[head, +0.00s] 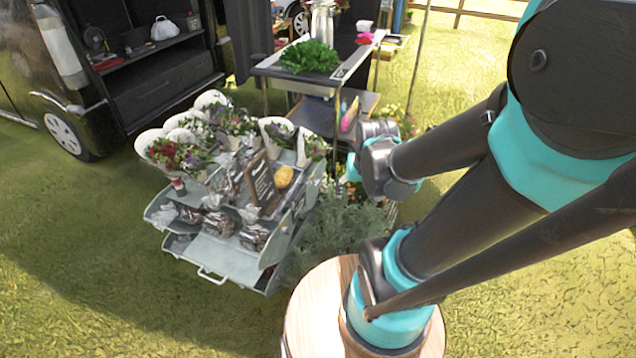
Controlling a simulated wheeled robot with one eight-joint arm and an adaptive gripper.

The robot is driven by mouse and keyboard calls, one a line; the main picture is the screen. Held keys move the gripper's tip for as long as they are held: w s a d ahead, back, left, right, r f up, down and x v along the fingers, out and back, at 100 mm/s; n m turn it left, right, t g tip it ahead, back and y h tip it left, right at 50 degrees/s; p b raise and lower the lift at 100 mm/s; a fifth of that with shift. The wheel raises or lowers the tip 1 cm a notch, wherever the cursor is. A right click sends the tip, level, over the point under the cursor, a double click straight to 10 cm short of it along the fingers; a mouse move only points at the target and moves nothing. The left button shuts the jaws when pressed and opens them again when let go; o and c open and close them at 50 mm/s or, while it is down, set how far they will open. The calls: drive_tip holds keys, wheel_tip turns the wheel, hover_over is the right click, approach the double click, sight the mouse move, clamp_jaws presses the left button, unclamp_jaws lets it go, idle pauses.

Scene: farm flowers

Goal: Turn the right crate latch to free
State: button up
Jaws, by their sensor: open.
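A grey-blue crate-like stand (222,257) with open tiers stands on the grass left of centre. It has a handle (212,276) on its front edge. Its right side panel (312,190) is seen at a steep angle. I cannot make out a latch on it at this size. The wrist end (378,165) of my arm is to the right of the stand, above leafy plants and apart from the stand in the picture. My gripper's fingers cannot be seen; the wrist seems to hide them.
Wrapped bouquets (205,125), dark packets (220,222) and a dark sign (262,182) fill the stand. A bushy green plant (335,235) stands close on its right. Behind is a table (345,70) with leafy greens (309,57). A black van (85,120) is at left. Grass at front left is clear.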

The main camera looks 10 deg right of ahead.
drive_tip(key=w+r+m+g, duration=0.15)
drive_tip(key=w+m, duration=0.45)
drive_tip(key=w, duration=1)
drive_tip(key=m+g, duration=0.3)
drive_tip(key=m, duration=1.4)
hover_over(317, 182)
wheel_tip(317, 182, down, 23)
drive_tip(key=shift+t, duration=0.25)
wheel_tip(317, 182, down, 17)
drive_tip(key=shift+d+f, duration=0.1)
drive_tip(key=c, duration=1.2)
